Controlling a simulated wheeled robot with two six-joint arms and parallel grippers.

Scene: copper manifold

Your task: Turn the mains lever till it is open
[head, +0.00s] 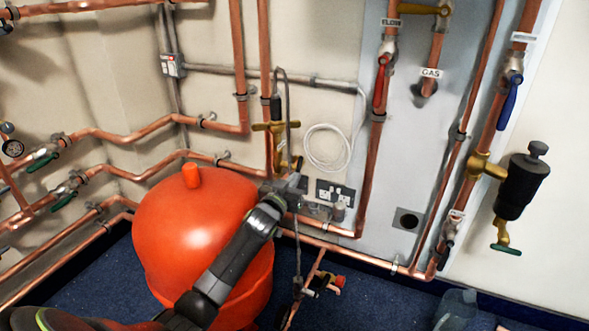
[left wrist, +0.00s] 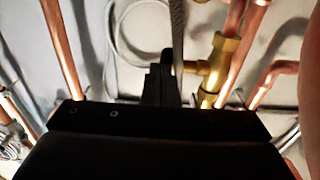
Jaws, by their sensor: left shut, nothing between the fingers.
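I cannot tell which lever is the mains one; several labels are too small to read. A red lever (head: 380,82) hangs along its pipe under the flow label. A blue lever (head: 511,95) hangs at the upper right, below a small unreadable label. A dark lever (head: 447,252) sits low on the right pipe. My left gripper (head: 292,182) is shut and empty, in front of the wall near the brass fitting (head: 275,127). In the left wrist view its dark fingers (left wrist: 160,84) are together beside a brass fitting (left wrist: 218,68). My right gripper is not in view.
A large orange vessel (head: 198,235) stands under my left arm. Copper pipes with green levers (head: 42,160) run along the left wall. A black air vent (head: 522,185) juts out at the right. A coiled white cable (head: 325,147) hangs above the sockets (head: 335,192).

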